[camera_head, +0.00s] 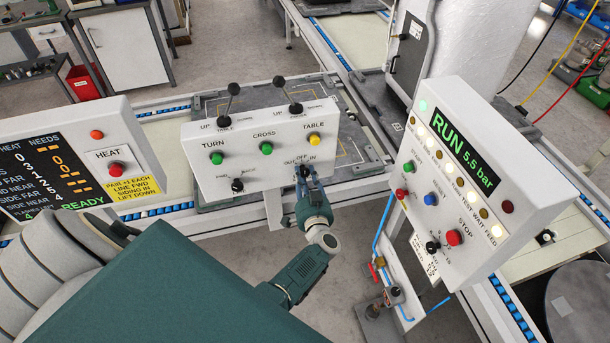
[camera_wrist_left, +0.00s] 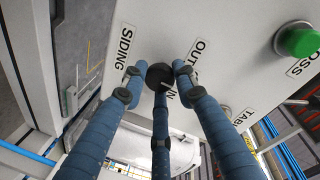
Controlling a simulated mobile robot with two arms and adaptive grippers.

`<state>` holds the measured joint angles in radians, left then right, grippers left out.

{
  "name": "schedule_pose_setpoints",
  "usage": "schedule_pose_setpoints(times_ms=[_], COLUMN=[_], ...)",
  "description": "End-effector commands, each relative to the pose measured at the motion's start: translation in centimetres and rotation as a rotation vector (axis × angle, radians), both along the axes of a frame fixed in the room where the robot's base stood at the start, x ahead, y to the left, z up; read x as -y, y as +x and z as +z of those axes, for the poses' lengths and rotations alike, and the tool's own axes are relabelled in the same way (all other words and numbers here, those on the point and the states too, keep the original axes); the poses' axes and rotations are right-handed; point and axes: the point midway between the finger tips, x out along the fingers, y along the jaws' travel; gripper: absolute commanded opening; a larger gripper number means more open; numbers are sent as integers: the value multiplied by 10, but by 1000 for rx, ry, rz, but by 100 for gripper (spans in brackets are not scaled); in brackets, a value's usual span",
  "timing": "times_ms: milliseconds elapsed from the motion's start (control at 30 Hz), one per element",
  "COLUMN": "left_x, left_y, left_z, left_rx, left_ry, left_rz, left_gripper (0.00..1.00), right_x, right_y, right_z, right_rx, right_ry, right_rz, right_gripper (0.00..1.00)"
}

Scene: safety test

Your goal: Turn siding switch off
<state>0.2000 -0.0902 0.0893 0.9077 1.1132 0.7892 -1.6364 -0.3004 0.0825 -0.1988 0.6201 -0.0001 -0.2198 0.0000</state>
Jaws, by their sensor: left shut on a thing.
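The siding switch is a black rotary knob (camera_wrist_left: 158,74) on the light grey control panel (camera_head: 212,182). Its panel carries the labels SIDING, OUT and IN in the left wrist view, and OFF shows between OUT and IN in the head view. My left gripper (camera_head: 304,174) is at the panel's lower right corner. In the left wrist view its blue fingers (camera_wrist_left: 158,82) are closed around the knob. The fingers partly cover the knob and a label, so its pointing direction cannot be told. My right gripper is not in view.
The same panel has green TURN (camera_head: 216,158) and CROSS (camera_head: 266,148) buttons, a yellow TABLE button (camera_head: 314,139), another black knob (camera_head: 237,185) and two levers. A RUN panel (camera_head: 470,180) stands close on the right, a HEAT panel (camera_head: 85,158) on the left.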

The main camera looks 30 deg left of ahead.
Motion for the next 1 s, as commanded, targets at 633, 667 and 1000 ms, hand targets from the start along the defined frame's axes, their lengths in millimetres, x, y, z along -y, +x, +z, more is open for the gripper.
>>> schedule_pose_setpoints(times_ms=[633, 667, 1000], left_x=[0, 0, -1], left_y=[-1, -1, -1], left_z=[-2, -3, -10], left_rx=[8, 15, 210], left_ry=[-9, -13, -176], left_rz=[0, 0, -2], left_gripper=[48, 48, 48], right_x=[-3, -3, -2], right_y=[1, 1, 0], right_z=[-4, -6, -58], right_rx=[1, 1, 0], right_ry=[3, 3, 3], right_rz=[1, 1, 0], right_gripper=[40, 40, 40])
